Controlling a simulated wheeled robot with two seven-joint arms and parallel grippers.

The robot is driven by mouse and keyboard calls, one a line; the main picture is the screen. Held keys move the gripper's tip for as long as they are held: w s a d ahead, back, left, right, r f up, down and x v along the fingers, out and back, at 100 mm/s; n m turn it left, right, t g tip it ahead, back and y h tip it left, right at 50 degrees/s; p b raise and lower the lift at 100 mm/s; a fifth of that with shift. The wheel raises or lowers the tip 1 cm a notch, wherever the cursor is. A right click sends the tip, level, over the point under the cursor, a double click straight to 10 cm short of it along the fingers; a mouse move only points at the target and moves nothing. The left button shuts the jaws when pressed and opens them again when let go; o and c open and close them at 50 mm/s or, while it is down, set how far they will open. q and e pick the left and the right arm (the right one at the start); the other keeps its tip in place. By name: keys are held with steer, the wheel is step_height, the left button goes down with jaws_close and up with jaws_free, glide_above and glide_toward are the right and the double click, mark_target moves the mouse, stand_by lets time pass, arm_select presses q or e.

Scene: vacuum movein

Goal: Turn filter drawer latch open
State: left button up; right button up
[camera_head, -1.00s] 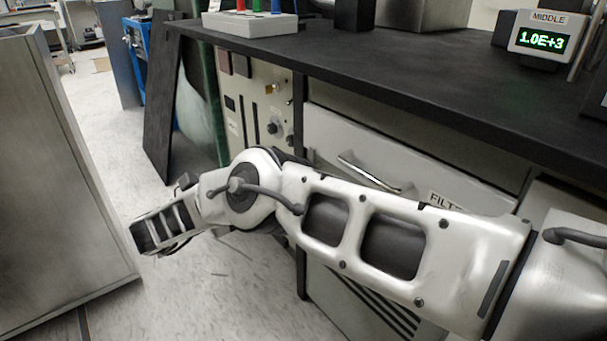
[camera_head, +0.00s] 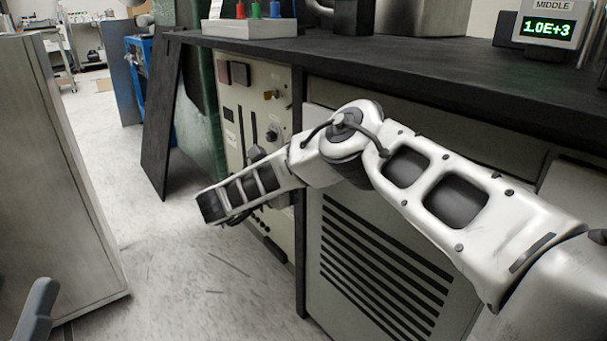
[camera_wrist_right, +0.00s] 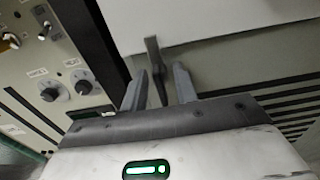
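In the right wrist view, the latch (camera_wrist_right: 154,68) is a small dark lever. It stands near the lower left edge of the white filter drawer front (camera_wrist_right: 220,18). My right gripper (camera_wrist_right: 158,80) is open, with one grey finger on each side of the lever. I cannot tell whether either finger touches it. In the head view, my right arm reaches in from the right and crosses in front of the drawer, hiding most of it, including its handle and label. The latch and the right gripper's fingers are hidden there.
A black countertop (camera_head: 440,75) overhangs the cabinet. A panel with knobs (camera_head: 272,115) stands left of the drawer, and a slatted grey panel (camera_head: 385,275) lies below. A metal cabinet (camera_head: 65,190) stands at the left, with open floor (camera_head: 200,285) between.

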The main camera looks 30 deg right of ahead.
jaws_close()
